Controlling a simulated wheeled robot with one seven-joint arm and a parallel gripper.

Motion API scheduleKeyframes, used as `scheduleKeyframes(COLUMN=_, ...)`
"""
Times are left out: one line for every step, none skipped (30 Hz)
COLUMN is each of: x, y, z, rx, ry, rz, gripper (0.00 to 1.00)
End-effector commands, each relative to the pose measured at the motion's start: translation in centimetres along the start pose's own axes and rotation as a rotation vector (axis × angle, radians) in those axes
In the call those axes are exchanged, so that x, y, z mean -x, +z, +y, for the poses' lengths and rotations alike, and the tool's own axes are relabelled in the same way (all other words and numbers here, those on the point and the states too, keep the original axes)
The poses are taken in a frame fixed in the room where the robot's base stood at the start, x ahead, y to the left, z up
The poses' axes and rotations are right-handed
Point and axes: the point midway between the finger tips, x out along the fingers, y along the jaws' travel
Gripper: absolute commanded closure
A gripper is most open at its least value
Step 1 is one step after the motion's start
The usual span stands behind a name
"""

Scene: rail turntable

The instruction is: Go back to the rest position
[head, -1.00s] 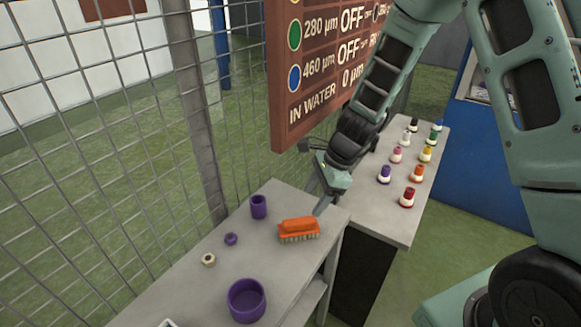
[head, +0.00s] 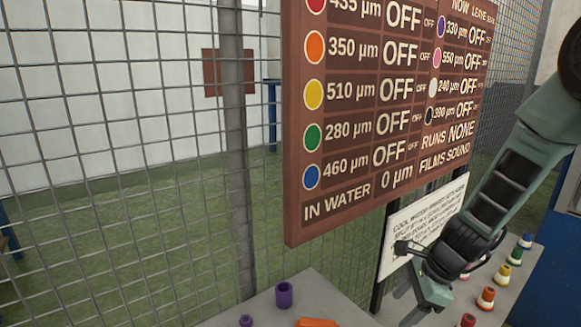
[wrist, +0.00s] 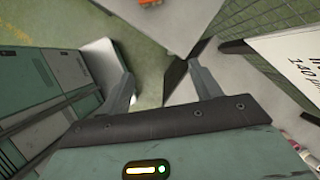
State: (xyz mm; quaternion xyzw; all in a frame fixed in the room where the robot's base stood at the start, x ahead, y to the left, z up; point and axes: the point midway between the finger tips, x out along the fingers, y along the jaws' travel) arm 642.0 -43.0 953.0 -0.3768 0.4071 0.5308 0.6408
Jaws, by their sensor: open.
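My gripper (head: 412,316) hangs at the end of my arm at the lower right of the head view, beside the edge of the grey table. In the wrist view its two fingers (wrist: 163,84) stand wide apart with nothing between them, so it is open and empty. The orange brush (head: 316,322) lies on the table to the left of my gripper, mostly cut off by the bottom edge of the head view. A bit of it also shows at the top of the wrist view (wrist: 149,3).
A purple cup (head: 284,295) and a small purple piece (head: 246,320) stand on the grey table (head: 325,297). Several coloured bottles (head: 486,298) stand at the right. A brown sign board (head: 340,215), a white notice (head: 420,222) and a wire fence (head: 130,190) rise behind.

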Motion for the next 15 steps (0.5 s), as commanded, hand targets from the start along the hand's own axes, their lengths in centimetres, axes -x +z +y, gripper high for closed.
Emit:
scheduleKeyframes(x=0.2, y=0.5, z=0.2, rx=0.026, ry=0.004, rz=-0.003, gripper=0.37)
scheduleKeyframes(x=0.3, y=0.9, z=0.5, rx=0.053, ry=0.007, rz=-0.004, gripper=0.37)
scheduleKeyframes(x=0.5, y=1.4, z=0.7, rx=0.082, ry=0.011, rz=-0.005, gripper=0.37)
scheduleKeyframes(x=0.6, y=1.7, z=0.9, rx=0.106, ry=0.015, rz=-0.006, gripper=0.37)
scheduleKeyframes(x=0.8, y=2.2, z=1.2, rx=0.135, ry=0.019, rz=-0.008, gripper=0.37)
scheduleKeyframes(x=1.0, y=2.7, z=1.6, rx=0.170, ry=0.024, rz=-0.011, gripper=0.37)
scheduleKeyframes(x=1.1, y=3.0, z=1.9, rx=0.196, ry=0.029, rz=-0.012, gripper=0.37)
scheduleKeyframes(x=1.3, y=3.4, z=2.2, rx=0.226, ry=0.034, rz=-0.013, gripper=0.37)
scheduleKeyframes(x=1.5, y=4.0, z=2.6, rx=0.269, ry=0.040, rz=-0.015, gripper=0.37)
scheduleKeyframes(x=1.7, y=4.5, z=2.9, rx=0.302, ry=0.045, rz=-0.016, gripper=0.37)
scheduleKeyframes(x=1.9, y=5.0, z=3.3, rx=0.341, ry=0.050, rz=-0.018, gripper=0.37)
scheduleKeyframes(x=2.2, y=5.7, z=4.0, rx=0.396, ry=0.058, rz=-0.020, gripper=0.37)
scheduleKeyframes(x=2.5, y=6.2, z=4.5, rx=0.440, ry=0.065, rz=-0.022, gripper=0.37)
scheduleKeyframes(x=2.7, y=6.8, z=5.0, rx=0.490, ry=0.073, rz=-0.023, gripper=0.37)
scheduleKeyframes(x=3.1, y=7.6, z=5.8, rx=0.558, ry=0.083, rz=-0.025, gripper=0.37)
